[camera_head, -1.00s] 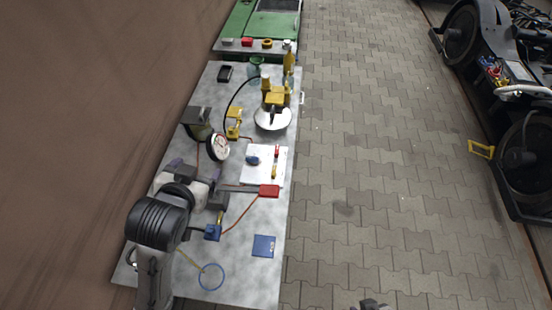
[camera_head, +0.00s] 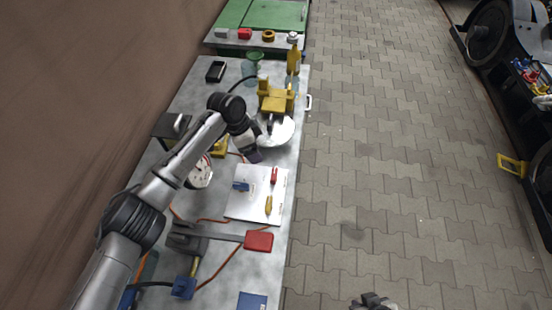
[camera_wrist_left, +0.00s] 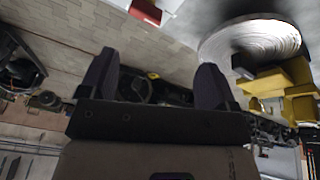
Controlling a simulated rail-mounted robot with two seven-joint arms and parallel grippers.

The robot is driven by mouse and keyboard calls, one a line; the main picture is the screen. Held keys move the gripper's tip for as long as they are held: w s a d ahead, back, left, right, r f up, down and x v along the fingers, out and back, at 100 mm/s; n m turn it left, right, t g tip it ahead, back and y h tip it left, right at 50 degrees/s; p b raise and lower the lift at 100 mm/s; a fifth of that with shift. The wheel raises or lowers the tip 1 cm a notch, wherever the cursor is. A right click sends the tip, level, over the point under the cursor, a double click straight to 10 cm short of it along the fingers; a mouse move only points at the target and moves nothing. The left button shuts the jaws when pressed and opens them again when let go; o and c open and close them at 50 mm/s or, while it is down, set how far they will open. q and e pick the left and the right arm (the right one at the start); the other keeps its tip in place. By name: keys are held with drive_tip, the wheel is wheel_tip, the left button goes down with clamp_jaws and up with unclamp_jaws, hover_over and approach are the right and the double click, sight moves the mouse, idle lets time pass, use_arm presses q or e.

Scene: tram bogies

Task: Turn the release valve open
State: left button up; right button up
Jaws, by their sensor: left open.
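I cannot tell for certain which part is the release valve. A small blue fitting (camera_head: 183,287) sits beside the hand pump with a red-ended lever (camera_head: 258,240). A white board (camera_head: 245,207) carries a blue part (camera_head: 241,186), a red part (camera_head: 274,175) and a yellow part (camera_head: 268,205). My left gripper (camera_head: 256,150) is above the bench, between the board and a pale round disc (camera_head: 282,132). In the left wrist view its two dark fingers (camera_wrist_left: 155,85) are apart with nothing held. My right gripper (camera_head: 372,302) shows only partly at the bottom edge; its jaws are unclear.
A yellow press-like fixture (camera_head: 275,100) stands behind the disc. A dial gauge (camera_head: 200,173) is left of the board, partly behind my left arm. A black tray (camera_head: 215,71) lies at the back. The paved floor (camera_head: 385,150) right of the bench is open.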

sight(274, 174)
use_arm(q)
drive_tip(key=d+f+m, duration=0.1)
drive_tip(key=f, duration=0.2)
drive_tip(key=s+d+f+m+b, duration=0.1)
drive_tip(key=d+f, duration=0.1)
drive_tip(key=f, duration=0.2)
drive_tip(key=s+d+f+m+b, duration=0.1)
drive_tip(key=d+f+m, duration=0.1)
drive_tip(key=f, duration=0.2)
drive_tip(key=shift+s+d+f+h, duration=0.1)
drive_tip(key=shift+s+d+h, duration=0.1)
drive_tip(key=shift+h, duration=0.2)
drive_tip(key=shift+b+x, duration=0.45)
drive_tip(key=shift+x, duration=0.35)
use_arm(e)
drive_tip(key=shift+s+a+f, duration=0.1)
drive_tip(key=shift+s+f, duration=0.25)
drive_tip(key=shift+f, duration=0.45)
drive_tip(key=shift+s+a+f, duration=0.1)
drive_tip(key=shift+s+f, duration=0.25)
drive_tip(key=shift+f, duration=0.45)
